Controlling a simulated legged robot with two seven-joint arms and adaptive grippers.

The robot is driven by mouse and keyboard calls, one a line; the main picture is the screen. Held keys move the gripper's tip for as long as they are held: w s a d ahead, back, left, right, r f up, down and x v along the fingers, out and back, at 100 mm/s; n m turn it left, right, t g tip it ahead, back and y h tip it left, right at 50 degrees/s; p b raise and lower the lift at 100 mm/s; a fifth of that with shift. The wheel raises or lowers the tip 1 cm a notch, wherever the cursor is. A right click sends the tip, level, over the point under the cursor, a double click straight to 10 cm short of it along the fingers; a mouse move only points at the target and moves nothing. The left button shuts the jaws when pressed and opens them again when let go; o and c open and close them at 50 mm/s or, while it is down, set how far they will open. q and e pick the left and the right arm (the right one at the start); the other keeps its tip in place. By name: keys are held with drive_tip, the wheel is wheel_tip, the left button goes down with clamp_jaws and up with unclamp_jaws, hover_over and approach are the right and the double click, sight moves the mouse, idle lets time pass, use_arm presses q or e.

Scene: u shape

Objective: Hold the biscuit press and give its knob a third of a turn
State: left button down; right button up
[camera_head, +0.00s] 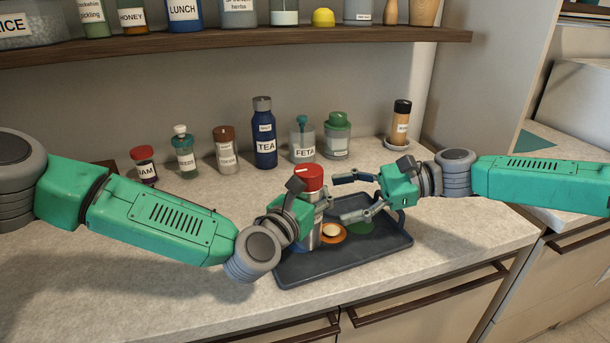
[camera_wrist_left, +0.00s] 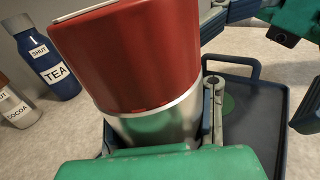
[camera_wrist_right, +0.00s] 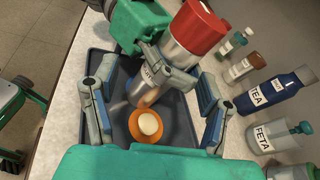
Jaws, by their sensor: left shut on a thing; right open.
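The biscuit press is a silver cylinder (camera_head: 311,233) with a red knob (camera_head: 313,179) on top that bears a pale mark. It stands upright at the left part of the dark tray (camera_head: 347,267). My left gripper (camera_head: 304,222) is shut around the silver body; the left wrist view shows the red knob (camera_wrist_left: 130,55) close above it. My right gripper (camera_head: 349,198) is open and empty to the right of the press, fingers pointing at it. In the right wrist view the knob (camera_wrist_right: 197,32) lies beyond the open fingers (camera_wrist_right: 155,108), not between them.
On the tray, an orange disc with a pale round thing (camera_head: 332,231) and a green disc (camera_head: 359,227) lie beside the press. Several jars and a blue TEA bottle (camera_head: 264,135) stand behind. A shelf (camera_head: 230,46) runs above. The counter in front is clear.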

sight(304, 176)
drive_tip(key=s+d+r+m+t+y, duration=0.1)
drive_tip(key=s+d+r+m+t, duration=0.25)
drive_tip(key=m+t, duration=0.5)
drive_tip(key=shift+m+g, duration=0.25)
drive_tip(key=shift+g, duration=0.1)
drive_tip(key=x, duration=1.2)
drive_tip(key=shift+w+a+r, duration=0.1)
drive_tip(key=shift+a+r, duration=0.05)
drive_tip(key=shift+r, duration=0.2)
drive_tip(key=c, duration=1.3)
